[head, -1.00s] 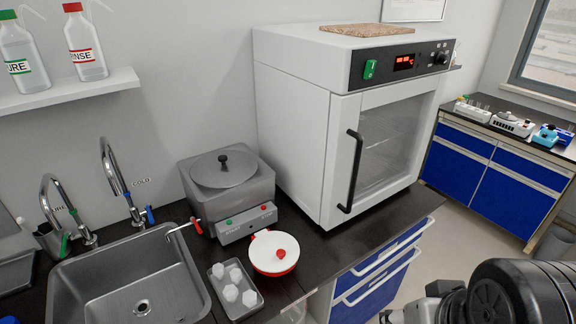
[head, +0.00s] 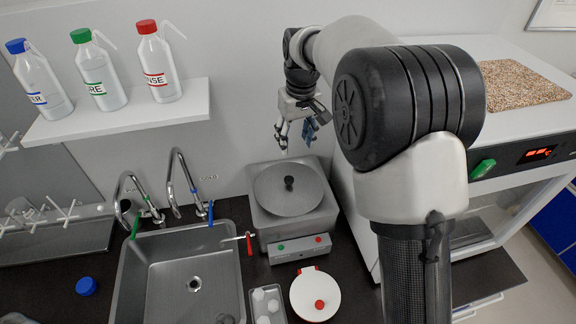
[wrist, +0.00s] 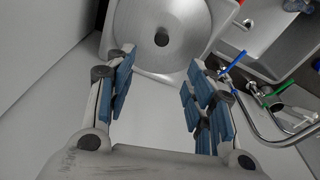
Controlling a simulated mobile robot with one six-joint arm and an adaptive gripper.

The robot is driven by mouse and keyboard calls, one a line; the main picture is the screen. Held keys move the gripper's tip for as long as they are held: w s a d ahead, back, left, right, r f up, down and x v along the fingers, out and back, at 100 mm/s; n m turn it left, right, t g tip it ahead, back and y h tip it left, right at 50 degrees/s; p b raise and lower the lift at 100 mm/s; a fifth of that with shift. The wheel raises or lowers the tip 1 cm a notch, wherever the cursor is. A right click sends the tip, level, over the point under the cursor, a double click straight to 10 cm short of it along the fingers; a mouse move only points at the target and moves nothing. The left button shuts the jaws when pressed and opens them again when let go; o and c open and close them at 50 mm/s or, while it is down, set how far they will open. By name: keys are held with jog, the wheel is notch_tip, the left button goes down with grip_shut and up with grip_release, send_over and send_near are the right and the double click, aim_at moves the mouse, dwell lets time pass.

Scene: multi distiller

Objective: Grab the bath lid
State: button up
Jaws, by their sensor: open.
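The bath lid is a round grey metal disc (head: 283,192) with a black knob (head: 289,183). It sits on top of the square grey water bath (head: 318,222), between the sink and the white oven. In the wrist view the lid (wrist: 186,22) is at the top, with its dark knob (wrist: 161,40) near the middle. My gripper (head: 297,138) is open and empty, above and behind the bath near the wall. In the wrist view its blue-padded fingers (wrist: 157,92) are spread wide, with the knob beyond the gap between them.
A sink (head: 185,270) with two taps stands left of the bath. A white oven (head: 351,195) stands to the right, partly behind my arm. A red-knobbed white dish (head: 303,297) and a tray of white pieces (head: 267,315) lie in front. A bottle shelf (head: 125,122) is on the wall.

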jog(key=b, duration=0.2)
send_over(289, 178)
jog(key=s, duration=0.1)
jog(key=f, duration=1.2)
jog(key=shift+d+f, duration=0.2)
jog(key=shift+d, duration=0.2)
jog(key=shift+w+a+f+b, duration=0.1)
jog(key=shift+a+f+b, duration=0.05)
jog(key=shift+f, duration=0.7)
jog(key=shift+w+a+f+b, duration=0.1)
jog(key=shift+w+f, duration=0.05)
jog(key=shift+f, duration=0.75)
jog(key=shift+w+a+f+b, duration=0.1)
jog(key=shift+a+f+b, duration=0.05)
jog(key=shift+f, duration=0.7)
jog(key=shift+c, duration=0.3)
grip_shut()
jog(key=shift+r, duration=0.1)
